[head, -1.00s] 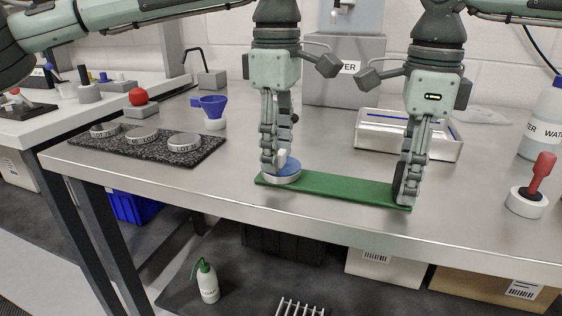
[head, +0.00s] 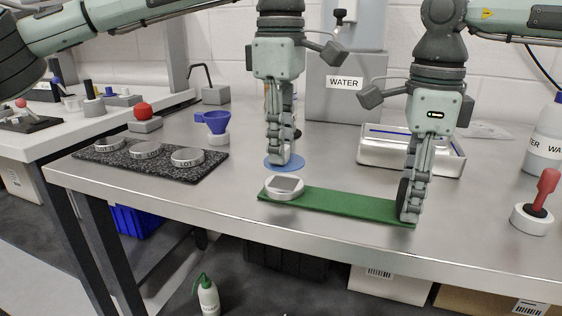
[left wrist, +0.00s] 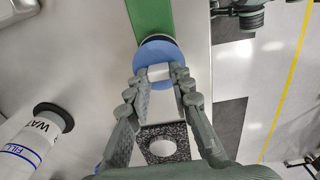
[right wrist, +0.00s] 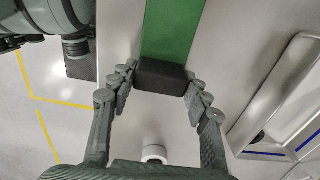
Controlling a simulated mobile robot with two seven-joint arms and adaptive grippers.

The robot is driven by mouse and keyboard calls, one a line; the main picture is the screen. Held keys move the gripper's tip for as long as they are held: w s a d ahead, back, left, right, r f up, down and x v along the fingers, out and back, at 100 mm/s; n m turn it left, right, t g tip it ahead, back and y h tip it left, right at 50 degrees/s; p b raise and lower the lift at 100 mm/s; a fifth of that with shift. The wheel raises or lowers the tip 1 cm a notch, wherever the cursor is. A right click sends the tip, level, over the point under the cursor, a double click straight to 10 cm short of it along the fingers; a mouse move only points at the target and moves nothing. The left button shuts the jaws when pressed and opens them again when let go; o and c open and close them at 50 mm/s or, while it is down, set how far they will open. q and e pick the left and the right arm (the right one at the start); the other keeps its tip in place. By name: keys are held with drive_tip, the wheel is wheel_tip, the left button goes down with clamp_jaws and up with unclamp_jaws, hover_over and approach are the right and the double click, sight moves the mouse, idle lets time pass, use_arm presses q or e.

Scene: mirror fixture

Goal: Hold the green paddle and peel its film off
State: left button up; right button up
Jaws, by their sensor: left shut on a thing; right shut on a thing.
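The green paddle (head: 345,204) lies on the steel table, with a round pale disc (head: 285,191) at its left end. The disc's top is bare, with a grey square face. My right gripper (head: 408,207) is shut on the paddle's black grip block (right wrist: 163,76) at the right end. My left gripper (head: 278,159) is shut on the white tab (left wrist: 160,72) of the round blue film (head: 296,164). The film is off the disc, held above and behind it in the head view. In the left wrist view the blue film (left wrist: 152,50) covers most of the disc.
A speckled dark mat (head: 120,163) with three labelled discs lies at the left. A metal tray (head: 400,160) is behind the paddle at right. A red-handled tool (head: 547,188) and a water bottle (head: 545,140) stand at far right.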

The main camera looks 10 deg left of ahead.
use_arm(q)
wheel_tip(320, 180, up, 11)
drive_tip(key=shift+r, duration=0.2)
idle(0.6)
use_arm(e)
drive_tip(key=o, duration=1.4)
drive_tip(key=shift+c, duration=0.2)
drive_tip(key=shift+r, duration=0.1)
